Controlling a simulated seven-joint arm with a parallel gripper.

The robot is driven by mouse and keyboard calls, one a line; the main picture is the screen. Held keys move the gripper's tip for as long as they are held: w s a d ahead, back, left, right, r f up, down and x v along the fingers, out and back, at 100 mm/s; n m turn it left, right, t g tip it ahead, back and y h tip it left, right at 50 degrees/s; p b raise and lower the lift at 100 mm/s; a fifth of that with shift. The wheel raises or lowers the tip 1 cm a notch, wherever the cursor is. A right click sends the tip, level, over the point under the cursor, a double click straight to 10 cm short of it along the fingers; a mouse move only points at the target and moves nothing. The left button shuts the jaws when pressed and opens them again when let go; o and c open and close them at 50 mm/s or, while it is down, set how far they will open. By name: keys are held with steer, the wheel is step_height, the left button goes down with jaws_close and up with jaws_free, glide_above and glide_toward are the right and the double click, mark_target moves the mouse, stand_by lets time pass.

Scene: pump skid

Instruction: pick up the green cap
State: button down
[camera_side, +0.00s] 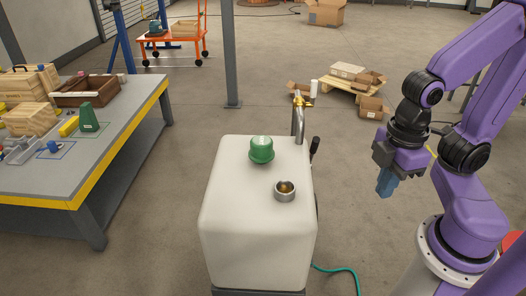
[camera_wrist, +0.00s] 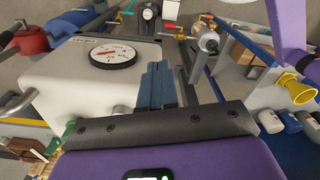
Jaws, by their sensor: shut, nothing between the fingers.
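The green cap (camera_side: 261,150) sits on top of the white tank (camera_side: 250,235), toward its far side, with pale marking on its top. A round metal filler neck (camera_side: 284,191) stands open on the tank, nearer and to the right of the cap. My gripper (camera_side: 386,188) points down in the air to the right of the tank, well apart from the cap. Its blue fingers are shut and empty; in the wrist view they show together (camera_wrist: 158,72). I cannot make out the cap in the wrist view.
A metal pipe with a yellow fitting (camera_side: 299,120) rises at the tank's far right corner, beside a black lever (camera_side: 314,147). A workbench (camera_side: 125,125) with blocks and boxes stands left. The wrist view shows a round gauge (camera_wrist: 114,53) and a yellow funnel (camera_wrist: 298,88).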

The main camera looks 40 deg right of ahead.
stand_by(0.3)
steer(key=shift+c, duration=0.9)
jaws_free()
step_height(320, 180, up, 11)
steer(key=n, duration=0.8)
glide_above(262, 140)
step_height(262, 140, down, 16)
steer(key=shift+a+f, duration=0.1)
